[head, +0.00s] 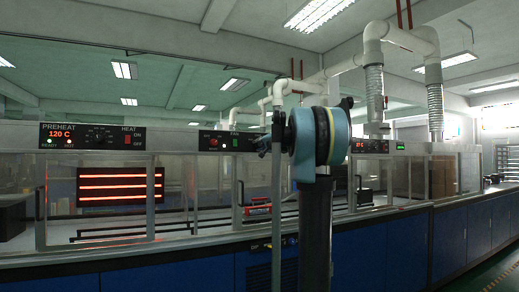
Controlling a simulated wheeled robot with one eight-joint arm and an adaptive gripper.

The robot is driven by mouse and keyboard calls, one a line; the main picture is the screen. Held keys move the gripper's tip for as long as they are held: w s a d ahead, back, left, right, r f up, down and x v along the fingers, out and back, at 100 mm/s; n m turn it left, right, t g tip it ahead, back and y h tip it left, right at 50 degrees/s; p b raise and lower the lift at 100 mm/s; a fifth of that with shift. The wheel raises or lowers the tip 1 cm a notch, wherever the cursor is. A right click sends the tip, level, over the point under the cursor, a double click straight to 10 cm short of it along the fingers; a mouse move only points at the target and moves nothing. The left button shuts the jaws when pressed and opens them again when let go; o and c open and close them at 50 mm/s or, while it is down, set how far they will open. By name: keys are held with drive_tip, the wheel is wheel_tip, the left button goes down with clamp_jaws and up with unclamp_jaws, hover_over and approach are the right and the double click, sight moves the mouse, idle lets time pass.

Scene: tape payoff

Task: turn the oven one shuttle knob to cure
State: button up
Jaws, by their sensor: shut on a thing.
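The oven's front stands across the left and middle of the head view, with a black control panel (222,141) that carries a red button and a green fan button. My gripper (261,145) is small and dark at the right end of this panel, just left of my arm's blue joint. It is shut and appears to be on the shuttle knob. The knob itself is hidden behind the gripper and arm, so its setting cannot be read.
A preheat panel (92,136) on the left reads 120 C above glowing red heater bars (120,186). A red object (258,211) lies inside the glazed enclosure. Blue cabinets (200,275) run below. White ducts (375,50) rise behind. An aisle (492,275) is at the lower right.

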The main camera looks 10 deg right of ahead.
drive_tip(key=shift+d, duration=0.15)
drive_tip(key=shift+c, duration=0.2)
drive_tip(key=o, duration=1)
drive_tip(key=shift+w+f, duration=0.1)
drive_tip(key=shift+w, duration=0.05)
drive_tip(key=shift+o, duration=0.2)
drive_tip(key=v, duration=0.8)
